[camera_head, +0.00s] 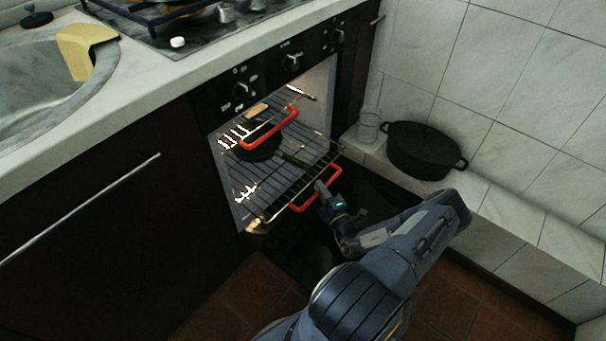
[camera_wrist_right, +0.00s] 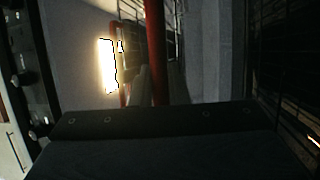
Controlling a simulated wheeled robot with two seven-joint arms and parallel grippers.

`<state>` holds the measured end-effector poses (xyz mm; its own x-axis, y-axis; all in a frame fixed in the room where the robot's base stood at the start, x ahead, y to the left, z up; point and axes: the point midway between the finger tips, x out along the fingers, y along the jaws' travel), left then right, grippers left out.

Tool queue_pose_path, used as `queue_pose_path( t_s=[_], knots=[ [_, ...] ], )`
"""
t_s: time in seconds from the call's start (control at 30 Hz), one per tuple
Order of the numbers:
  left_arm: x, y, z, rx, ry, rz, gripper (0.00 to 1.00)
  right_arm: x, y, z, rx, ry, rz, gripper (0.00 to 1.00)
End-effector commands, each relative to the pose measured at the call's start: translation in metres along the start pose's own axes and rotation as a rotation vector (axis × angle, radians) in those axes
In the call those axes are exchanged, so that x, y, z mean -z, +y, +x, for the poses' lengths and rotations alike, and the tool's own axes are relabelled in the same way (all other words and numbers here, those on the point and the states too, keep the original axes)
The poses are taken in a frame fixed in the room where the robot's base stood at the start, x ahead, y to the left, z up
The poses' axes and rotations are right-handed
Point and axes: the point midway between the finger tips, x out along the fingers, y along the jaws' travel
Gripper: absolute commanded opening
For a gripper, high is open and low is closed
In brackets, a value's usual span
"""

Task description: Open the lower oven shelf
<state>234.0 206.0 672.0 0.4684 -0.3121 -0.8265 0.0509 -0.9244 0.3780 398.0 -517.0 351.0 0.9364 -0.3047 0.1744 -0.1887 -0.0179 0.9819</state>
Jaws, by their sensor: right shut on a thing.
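The oven (camera_head: 312,88) is open and lit inside. The lower oven shelf (camera_head: 262,192) is a wire rack, and its front part stands out past the oven opening. A red handle (camera_head: 301,208) is at its front edge. My right gripper (camera_head: 322,188) is shut on this red handle. In the right wrist view a red bar (camera_wrist_right: 155,50) runs upright just beyond the gripper body, and the fingertips are hard to make out. A second red handle (camera_head: 268,143) shows higher up in the oven. My left gripper is not in view.
A dark pan (camera_head: 258,153) sits in the oven. A black pot (camera_head: 424,150) and a clear glass (camera_head: 368,127) stand on the tiled ledge at the right. The counter (camera_head: 150,90) with sink and hob runs along the left and top. Brown floor is clear below.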

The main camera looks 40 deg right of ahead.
Motion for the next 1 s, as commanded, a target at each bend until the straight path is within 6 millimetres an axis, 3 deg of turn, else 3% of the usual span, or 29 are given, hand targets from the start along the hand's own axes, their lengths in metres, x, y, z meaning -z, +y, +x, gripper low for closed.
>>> queue_pose_path(
  t_s=[0.2, 0.4, 0.6, 1.0],
  knots=[
    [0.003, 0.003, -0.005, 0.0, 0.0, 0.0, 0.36, -0.019, 0.01, -0.046, 0.003, -0.001, 0.0, 0.0],
    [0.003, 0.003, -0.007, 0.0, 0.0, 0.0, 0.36, -0.029, 0.015, -0.072, 0.002, 0.001, -0.001, 0.0],
    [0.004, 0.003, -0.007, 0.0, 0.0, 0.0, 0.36, -0.034, 0.017, -0.084, 0.002, 0.001, 0.001, 0.0],
    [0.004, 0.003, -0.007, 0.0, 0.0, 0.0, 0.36, -0.035, 0.017, -0.086, 0.002, 0.003, 0.0, 0.0]
  ],
)
